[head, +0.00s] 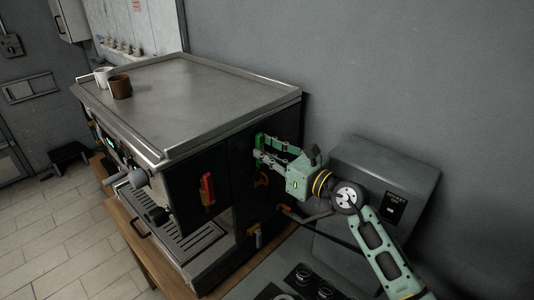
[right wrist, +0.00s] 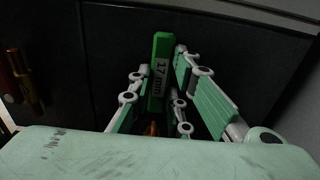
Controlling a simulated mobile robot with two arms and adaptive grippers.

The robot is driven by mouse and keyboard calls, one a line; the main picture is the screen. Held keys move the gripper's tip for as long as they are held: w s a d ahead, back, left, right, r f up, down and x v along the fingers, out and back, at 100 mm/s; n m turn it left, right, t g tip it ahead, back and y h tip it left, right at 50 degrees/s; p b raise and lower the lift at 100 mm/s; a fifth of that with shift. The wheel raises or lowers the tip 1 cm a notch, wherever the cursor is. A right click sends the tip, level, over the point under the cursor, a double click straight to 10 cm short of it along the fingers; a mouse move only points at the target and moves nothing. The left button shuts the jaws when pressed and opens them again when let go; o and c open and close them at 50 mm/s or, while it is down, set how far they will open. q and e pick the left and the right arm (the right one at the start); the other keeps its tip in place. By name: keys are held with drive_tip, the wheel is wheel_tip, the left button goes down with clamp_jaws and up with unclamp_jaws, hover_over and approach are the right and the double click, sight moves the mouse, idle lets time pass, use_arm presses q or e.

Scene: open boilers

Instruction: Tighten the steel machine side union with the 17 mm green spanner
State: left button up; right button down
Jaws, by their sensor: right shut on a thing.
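The steel machine (head: 200,100) is a boxy coffee machine with a flat metal top and a dark side panel. My right gripper (head: 268,150) is beside that panel, near its far end. It is shut on the green spanner (head: 260,140), held close to the panel. In the right wrist view the spanner (right wrist: 161,70) stands between the fingers with its "17 mm" label showing. A small copper-coloured part (right wrist: 151,129) shows below it, probably the side union; an orange-brown part (head: 261,180) also shows under the gripper. Whether the spanner is on the union I cannot tell. My left gripper is out of view.
A red-handled tool (head: 207,190) hangs on the side panel left of the gripper. A yellow part (head: 257,236) is lower down. A grey box (head: 385,170) stands right, by the wall. Two cups (head: 120,87) stand on the machine top.

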sight(262, 137)
drive_tip(key=shift+r+p, duration=0.55)
drive_tip(key=shift+r, duration=0.15)
drive_tip(key=shift+r, duration=0.1)
drive_tip(key=shift+r+p, duration=1.25)
drive_tip(key=shift+p, duration=0.05)
drive_tip(key=shift+r+p, duration=0.8)
drive_tip(key=shift+r, duration=0.3)
drive_tip(key=shift+s+f, duration=0.1)
